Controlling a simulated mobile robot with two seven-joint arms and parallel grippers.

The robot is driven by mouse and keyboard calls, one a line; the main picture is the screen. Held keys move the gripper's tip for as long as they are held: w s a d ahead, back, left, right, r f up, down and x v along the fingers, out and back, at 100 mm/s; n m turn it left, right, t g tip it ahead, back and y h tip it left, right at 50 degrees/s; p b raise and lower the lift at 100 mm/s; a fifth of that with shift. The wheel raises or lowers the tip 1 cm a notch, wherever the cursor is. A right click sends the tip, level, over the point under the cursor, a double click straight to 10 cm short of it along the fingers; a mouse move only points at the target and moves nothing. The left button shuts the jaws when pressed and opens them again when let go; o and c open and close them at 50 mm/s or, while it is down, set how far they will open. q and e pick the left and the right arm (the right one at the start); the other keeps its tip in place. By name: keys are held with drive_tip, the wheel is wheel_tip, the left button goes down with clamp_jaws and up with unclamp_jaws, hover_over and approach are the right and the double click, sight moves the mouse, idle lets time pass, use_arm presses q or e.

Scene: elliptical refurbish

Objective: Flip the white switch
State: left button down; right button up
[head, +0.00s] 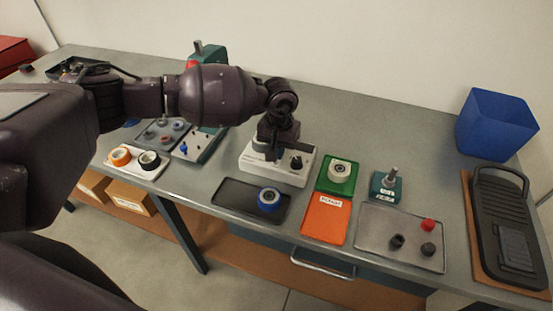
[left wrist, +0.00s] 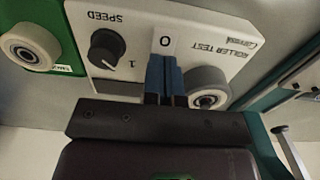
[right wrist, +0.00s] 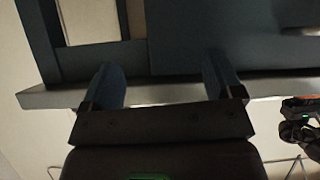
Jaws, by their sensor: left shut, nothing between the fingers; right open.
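The white roller test box (head: 292,177) stands on the bench in the head view, partly hidden by my left arm. In the left wrist view the box (left wrist: 125,72) carries a black speed knob (left wrist: 103,48), a pale roller (left wrist: 208,88) and, between them, a small white switch face marked O (left wrist: 166,43). My left gripper (left wrist: 166,62) is shut and empty, its blue fingertips right at the near edge of the switch. I cannot tell whether they touch. My left gripper (head: 268,152) also shows over the box in the head view. My right gripper (right wrist: 165,82) is open and empty by the bench's edge.
A green tray with a roller (head: 338,173), an orange tray (head: 325,219) and a black tray with a blue-rimmed roller (head: 238,197) lie near the box. A grey tray (head: 385,240) and blue bin (head: 495,122) are to the right. The bench behind the box is clear.

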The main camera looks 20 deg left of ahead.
use_arm(q)
drive_tip(key=shift+f, duration=0.3)
drive_tip(key=shift+r, duration=1.2)
drive_tip(key=shift+r+p, duration=0.9)
drive_tip(key=shift+r, duration=1.45)
